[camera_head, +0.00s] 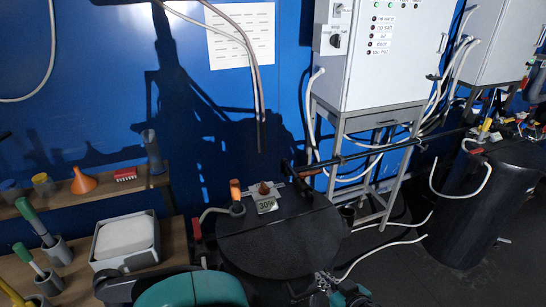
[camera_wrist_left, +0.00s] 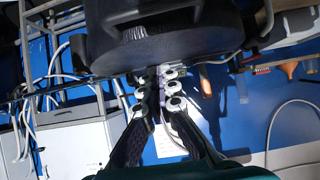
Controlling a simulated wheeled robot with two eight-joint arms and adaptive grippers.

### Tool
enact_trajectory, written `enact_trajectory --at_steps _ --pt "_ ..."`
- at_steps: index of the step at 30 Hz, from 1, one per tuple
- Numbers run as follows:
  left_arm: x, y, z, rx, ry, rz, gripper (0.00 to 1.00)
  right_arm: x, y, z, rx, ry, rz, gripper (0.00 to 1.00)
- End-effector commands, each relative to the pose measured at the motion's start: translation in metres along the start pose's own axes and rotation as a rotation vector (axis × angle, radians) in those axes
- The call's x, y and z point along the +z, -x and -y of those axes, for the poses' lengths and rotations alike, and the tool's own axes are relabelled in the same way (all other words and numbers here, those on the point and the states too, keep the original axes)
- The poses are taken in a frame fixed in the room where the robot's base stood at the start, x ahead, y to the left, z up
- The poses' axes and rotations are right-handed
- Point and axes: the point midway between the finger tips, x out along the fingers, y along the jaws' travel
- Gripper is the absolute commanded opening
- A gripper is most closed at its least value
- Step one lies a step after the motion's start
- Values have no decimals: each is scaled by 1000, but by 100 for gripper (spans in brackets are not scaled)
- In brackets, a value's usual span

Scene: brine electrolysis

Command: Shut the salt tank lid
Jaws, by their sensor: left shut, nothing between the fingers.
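The dark round lid (camera_head: 275,245) lies about level over the near tank, below a small "30%" label (camera_head: 267,206); I cannot tell whether it is fully seated. In the left wrist view, which is upside down, a dark round tank part (camera_wrist_left: 165,40) fills the top middle. My left gripper (camera_head: 322,281) is at the front right edge of the lid in the head view. Its fingertips also show in the left wrist view (camera_wrist_left: 160,76), shut and empty, close to the dark round part; contact cannot be told. My right gripper is not in view.
A white control cabinet (camera_head: 385,60) on a metal stand and a second dark tank (camera_head: 480,205) stand to the right. A dark pipe (camera_head: 385,150) crosses behind the lid. A shelf with an orange funnel (camera_head: 83,181) and a bench with a white box (camera_head: 125,238) are left.

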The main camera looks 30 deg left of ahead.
Motion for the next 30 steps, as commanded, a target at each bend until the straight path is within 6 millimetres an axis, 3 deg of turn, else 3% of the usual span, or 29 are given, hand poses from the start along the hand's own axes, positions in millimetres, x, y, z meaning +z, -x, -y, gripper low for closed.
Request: enact_trajectory --at_steps 1,3,12,19,30 --pt "20 -9 0 1 -1 0 0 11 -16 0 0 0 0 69" --pt "35 -14 -1 0 0 0 0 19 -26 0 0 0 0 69" --pt "77 -35 -1 -1 1 0 0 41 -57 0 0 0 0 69" --pt "88 -43 -1 -1 1 1 0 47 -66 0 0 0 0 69" --pt "89 -44 -1 -1 0 1 0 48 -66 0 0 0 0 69"
